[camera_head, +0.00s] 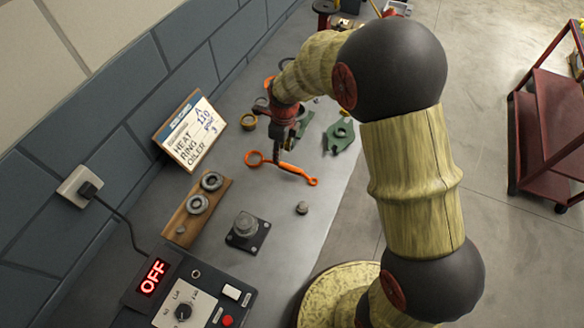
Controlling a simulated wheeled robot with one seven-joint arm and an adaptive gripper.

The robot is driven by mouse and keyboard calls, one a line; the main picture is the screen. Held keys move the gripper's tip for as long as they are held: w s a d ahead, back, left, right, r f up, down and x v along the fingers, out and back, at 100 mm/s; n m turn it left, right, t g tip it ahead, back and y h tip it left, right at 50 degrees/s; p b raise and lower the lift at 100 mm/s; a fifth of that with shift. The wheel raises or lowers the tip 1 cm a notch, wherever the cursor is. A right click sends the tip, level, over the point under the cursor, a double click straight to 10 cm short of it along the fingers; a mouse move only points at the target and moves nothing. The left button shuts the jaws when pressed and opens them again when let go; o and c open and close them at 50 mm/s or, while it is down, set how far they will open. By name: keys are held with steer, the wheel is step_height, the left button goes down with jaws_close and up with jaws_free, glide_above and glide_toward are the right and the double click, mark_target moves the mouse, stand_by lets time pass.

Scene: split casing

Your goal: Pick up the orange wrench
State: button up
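The orange wrench (297,170) lies on the grey bench top near the middle of the view. Its ring end is at the left and its smaller end at the right. My gripper (278,158) points down at the wrench's handle, between the two ends, and covers part of it. The fingers are small and dark here, so I cannot tell whether they are around the handle, touching it or just above it. I cannot tell whether they are open or shut.
Green plates (340,136) and a brass ring (248,121) lie beyond the wrench. A sign (190,132) leans by the wall. A wooden block with rings (196,207), a dark mount (247,231) and a control box (183,301) reading OFF are nearer. Bare bench surrounds the wrench's near side.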

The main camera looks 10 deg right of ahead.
mark_target(288, 166)
steer(key=shift+s+d+g+h, duration=0.35)
steer(key=shift+s+d, duration=0.3)
steer(key=shift+d, duration=0.35)
steer(key=shift+s+f, duration=0.1)
steer(key=shift+f, duration=0.2)
step_height(288, 166, down, 7)
steer(key=shift+f+b, duration=0.2)
steer(key=shift+b, duration=0.55)
steer(key=shift+r, duration=0.1)
jaws_close()
